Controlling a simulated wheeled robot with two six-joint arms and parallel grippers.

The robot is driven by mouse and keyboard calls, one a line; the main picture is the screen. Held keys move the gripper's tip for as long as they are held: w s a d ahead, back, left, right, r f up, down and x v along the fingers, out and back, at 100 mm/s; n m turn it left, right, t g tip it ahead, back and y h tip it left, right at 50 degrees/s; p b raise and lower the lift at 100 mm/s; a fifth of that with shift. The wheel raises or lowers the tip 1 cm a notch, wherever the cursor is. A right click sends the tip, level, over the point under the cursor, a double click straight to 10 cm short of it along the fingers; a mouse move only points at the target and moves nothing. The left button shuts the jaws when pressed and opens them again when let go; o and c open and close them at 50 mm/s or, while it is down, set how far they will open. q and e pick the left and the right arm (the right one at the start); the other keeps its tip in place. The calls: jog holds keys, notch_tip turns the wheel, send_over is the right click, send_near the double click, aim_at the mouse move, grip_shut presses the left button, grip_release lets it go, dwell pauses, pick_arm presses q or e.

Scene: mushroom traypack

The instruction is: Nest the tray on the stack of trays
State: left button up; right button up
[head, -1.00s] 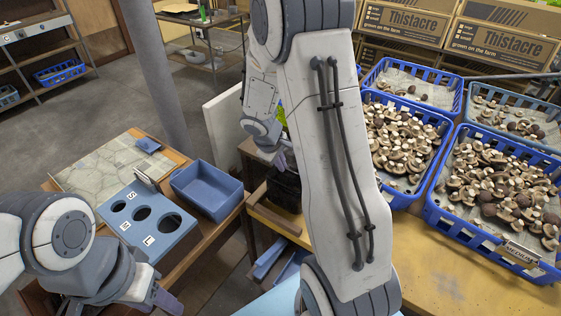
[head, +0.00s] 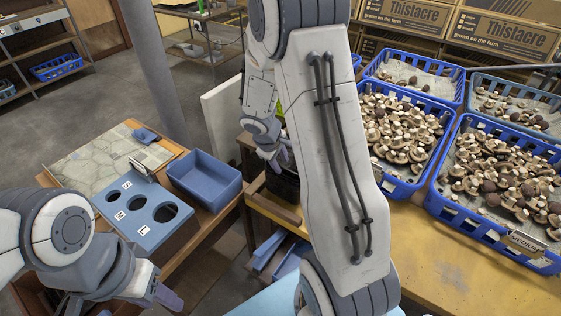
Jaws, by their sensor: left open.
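A deep blue-grey tray (head: 205,196) sits empty on the wooden table at the left, beside the sizing board. Blue pieces (head: 268,250) lie lower down between the two tables; I cannot tell whether they are the stack of trays. My left gripper (head: 170,297) is at the lower left, open, with little of its fingers showing, in front of the sizing board and apart from the tray. My right arm crosses the middle of the view. Its gripper (head: 274,158) is small and partly hidden near a black container (head: 285,187); its jaws are unclear.
A blue sizing board (head: 144,214) with several holes stands on the left table, near a stone-patterned mat (head: 85,165). Blue crates (head: 415,185) of mushrooms fill the right table. Cardboard boxes (head: 503,40) stand behind. Bare tabletop (head: 450,270) shows at the front right.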

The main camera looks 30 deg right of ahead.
jog(key=p+v, duration=0.1)
jog(key=v, duration=0.9)
jog(key=shift+r, duration=0.2)
jog(key=shift+a, duration=0.1)
jog(key=s+a+r+n+y, duration=0.1)
jog(key=s+a, duration=0.3)
jog(key=a, duration=0.4)
jog(key=s+a+r+y, duration=0.1)
jog(key=s+a+r, duration=0.1)
jog(key=s+a, duration=0.35)
jog(key=s+a+n+g+y, duration=0.1)
jog(key=s+a+y, duration=0.2)
jog(key=s+a, duration=0.8)
jog(key=shift+s+r+n+g, duration=0.4)
jog(key=shift+s, duration=0.5)
jog(key=shift+a, duration=0.1)
